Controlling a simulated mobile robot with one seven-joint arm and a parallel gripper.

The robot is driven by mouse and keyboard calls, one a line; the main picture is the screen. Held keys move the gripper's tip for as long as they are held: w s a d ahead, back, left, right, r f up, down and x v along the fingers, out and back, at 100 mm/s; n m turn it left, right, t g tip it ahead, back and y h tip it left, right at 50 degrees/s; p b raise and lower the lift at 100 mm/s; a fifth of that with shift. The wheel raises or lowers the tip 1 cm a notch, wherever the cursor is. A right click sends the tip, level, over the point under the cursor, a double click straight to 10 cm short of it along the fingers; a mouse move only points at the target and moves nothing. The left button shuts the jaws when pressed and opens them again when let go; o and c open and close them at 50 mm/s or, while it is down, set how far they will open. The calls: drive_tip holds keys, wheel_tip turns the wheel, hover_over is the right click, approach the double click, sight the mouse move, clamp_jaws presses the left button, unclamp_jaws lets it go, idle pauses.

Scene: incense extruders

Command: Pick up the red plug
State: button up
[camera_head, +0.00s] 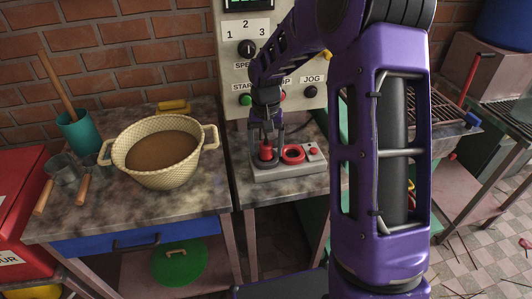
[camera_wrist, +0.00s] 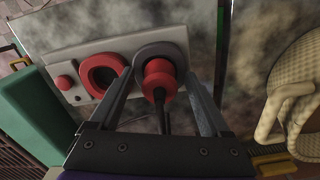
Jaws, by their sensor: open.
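The red plug (camera_head: 266,153) stands upright in the dark round socket on a small grey box (camera_head: 285,172). In the wrist view the plug (camera_wrist: 159,75) shows as a red flanged spool, with a dark cord running from it towards my gripper's base. My gripper (camera_head: 266,138) is above the plug, pointing down. In the wrist view my gripper (camera_wrist: 161,82) is open, one finger on each side of the plug. Whether either finger touches it, I cannot tell.
A red ring (camera_head: 293,154) and a red button (camera_head: 314,151) sit on the box, right of the plug. A wicker basket (camera_head: 157,181) of brown material stands left. A control panel (camera_head: 267,85) rises behind.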

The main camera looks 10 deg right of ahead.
clamp_jaws()
idle(0.3)
drive_tip(key=shift+r, duration=0.1)
